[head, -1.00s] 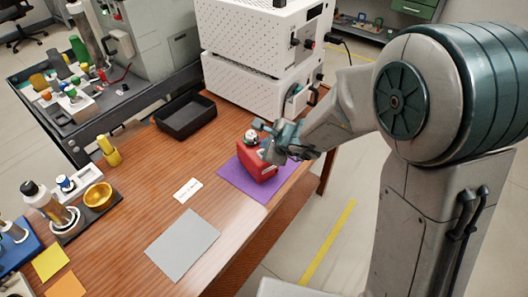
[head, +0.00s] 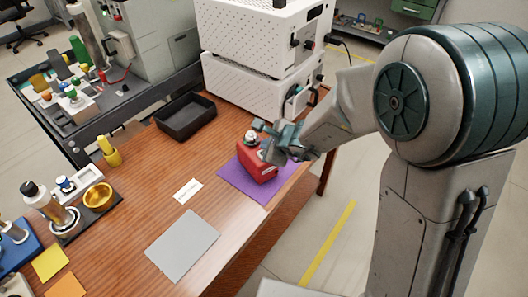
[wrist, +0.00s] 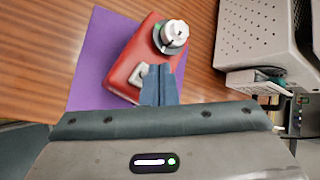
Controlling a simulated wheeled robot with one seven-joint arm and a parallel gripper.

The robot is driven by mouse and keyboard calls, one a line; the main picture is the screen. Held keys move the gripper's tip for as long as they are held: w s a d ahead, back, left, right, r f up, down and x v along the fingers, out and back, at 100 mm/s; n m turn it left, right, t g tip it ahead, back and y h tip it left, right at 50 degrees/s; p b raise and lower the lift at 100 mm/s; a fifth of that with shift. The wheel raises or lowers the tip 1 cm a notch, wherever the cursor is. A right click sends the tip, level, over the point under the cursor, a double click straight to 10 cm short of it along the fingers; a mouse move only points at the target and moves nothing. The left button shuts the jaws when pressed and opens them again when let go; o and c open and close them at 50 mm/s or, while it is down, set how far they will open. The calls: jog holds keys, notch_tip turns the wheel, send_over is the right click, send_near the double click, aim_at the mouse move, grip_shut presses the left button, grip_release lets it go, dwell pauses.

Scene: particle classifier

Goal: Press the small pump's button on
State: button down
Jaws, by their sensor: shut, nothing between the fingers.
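The small pump is a red box (head: 254,168) with a silver round head on top, standing on a purple mat (head: 232,180) near the table's right edge. In the wrist view the red pump (wrist: 126,72) shows its silver head (wrist: 173,36) at the upper right and a light grey square button (wrist: 139,74) on its top face. My gripper (wrist: 159,85) is shut and empty, its fingertips just right of the button and over the pump's top. Whether they touch the pump I cannot tell. In the head view my gripper (head: 268,140) is above the pump's right side.
White perforated boxes (head: 252,88) are stacked behind the pump. A black tray (head: 186,118) lies to the left, with a white label (head: 187,190) and a grey sheet (head: 182,246) nearer. The tabletop between them is clear.

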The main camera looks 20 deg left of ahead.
jog(key=shift+f, duration=0.15)
dwell(0.5)
jog(key=shift+f+b, duration=0.3)
jog(key=shift+b, duration=0.45)
jog(key=shift+f+b, duration=0.9)
jog(key=shift+b, duration=0.1)
dwell(0.7)
jog(key=shift+r, duration=0.15)
jog(key=shift+r+p, duration=1.05)
jog(key=shift+r, duration=0.15)
jog(key=shift+r+p, duration=2)
jog(key=shift+r, duration=0.5)
